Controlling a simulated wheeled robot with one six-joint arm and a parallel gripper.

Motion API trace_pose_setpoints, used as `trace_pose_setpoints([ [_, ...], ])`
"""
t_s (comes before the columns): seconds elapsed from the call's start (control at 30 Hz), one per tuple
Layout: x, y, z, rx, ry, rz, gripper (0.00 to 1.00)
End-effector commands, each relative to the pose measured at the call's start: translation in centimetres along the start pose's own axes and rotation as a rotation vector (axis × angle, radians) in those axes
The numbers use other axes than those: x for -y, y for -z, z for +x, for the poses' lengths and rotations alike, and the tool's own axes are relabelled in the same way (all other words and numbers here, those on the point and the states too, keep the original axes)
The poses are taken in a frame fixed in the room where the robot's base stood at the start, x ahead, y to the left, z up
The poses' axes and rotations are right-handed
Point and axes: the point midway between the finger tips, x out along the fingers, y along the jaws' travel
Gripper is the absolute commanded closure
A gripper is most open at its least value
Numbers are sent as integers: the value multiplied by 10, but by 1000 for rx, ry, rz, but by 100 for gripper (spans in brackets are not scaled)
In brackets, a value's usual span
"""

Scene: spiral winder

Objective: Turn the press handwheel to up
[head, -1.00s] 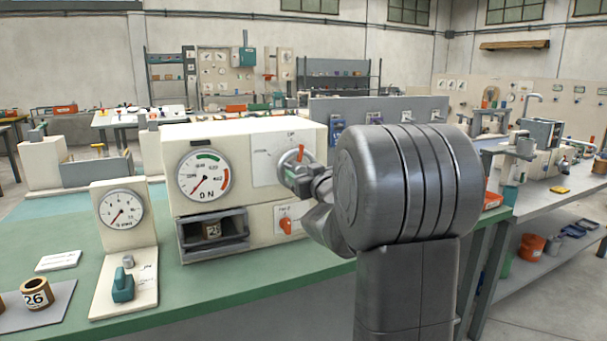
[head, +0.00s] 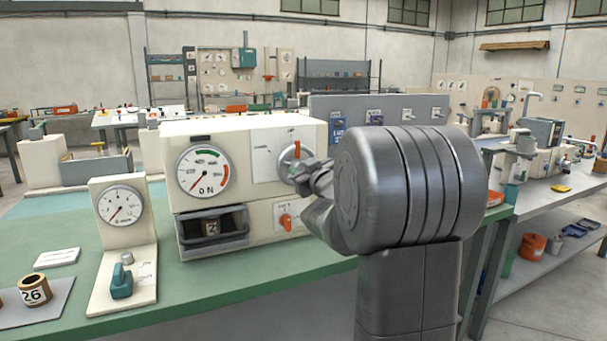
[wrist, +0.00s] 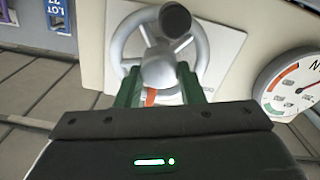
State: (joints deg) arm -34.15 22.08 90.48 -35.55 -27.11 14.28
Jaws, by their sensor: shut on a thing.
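The press handwheel (head: 287,160) is a grey wheel on a white plate on the cream press front (head: 250,144). An orange mark (head: 297,149) at its top stands about upright in the head view. In the wrist view, which looks upside down, the handwheel (wrist: 118,48) shows its spokes and a dark round knob (wrist: 175,20). The orange mark (wrist: 150,97) shows between the fingers there. My gripper (wrist: 160,80) has its two green fingers closed on the wheel. In the head view my gripper (head: 307,174) covers the wheel's lower right; the exact grip is hidden.
A round gauge (head: 203,171) is left of the wheel, above an open drawer bay (head: 212,236). A small orange knob (head: 286,222) sits below the wheel. A separate gauge stand (head: 121,206) with a teal lever is at left.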

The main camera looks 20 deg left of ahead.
Motion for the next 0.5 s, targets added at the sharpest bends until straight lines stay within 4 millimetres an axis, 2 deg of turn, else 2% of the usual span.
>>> trace_pose_setpoints([
  [0.27, 0, 0, 0, 1, 0, -14, 88],
  [0.3, 0, 0, 0, 1, 0, -14, 63],
  [0.4, 0, 0, 0, 1, 0, -13, 44],
  [0.5, 0, 0, 0, 1, 0, -13, 44],
])
